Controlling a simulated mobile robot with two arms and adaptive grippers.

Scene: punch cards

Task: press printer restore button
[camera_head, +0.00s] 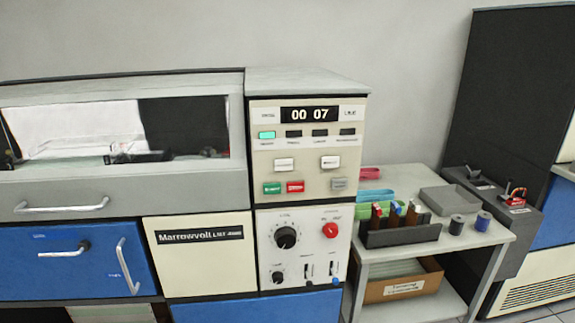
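The printer (130,190) stands at the left, with a cream control panel (306,175) on its right part. The panel has a green button (271,188), a red button (295,187), a grey button (338,184) and two white buttons, one at left (284,164) and one at right (330,162). Their labels are too small to read, so I cannot tell which is restore. The counter display (310,114) reads 00 07. A green lamp (267,135) is lit below it; the other lamps are dark. Neither of my grippers is in view.
A lower panel (303,248) has black knobs and a red knob (330,230). A shelf cart (480,237) to the right holds a dark organizer (400,237), a grey tray (449,200) and two spools. A tall dark cabinet (510,90) stands at far right.

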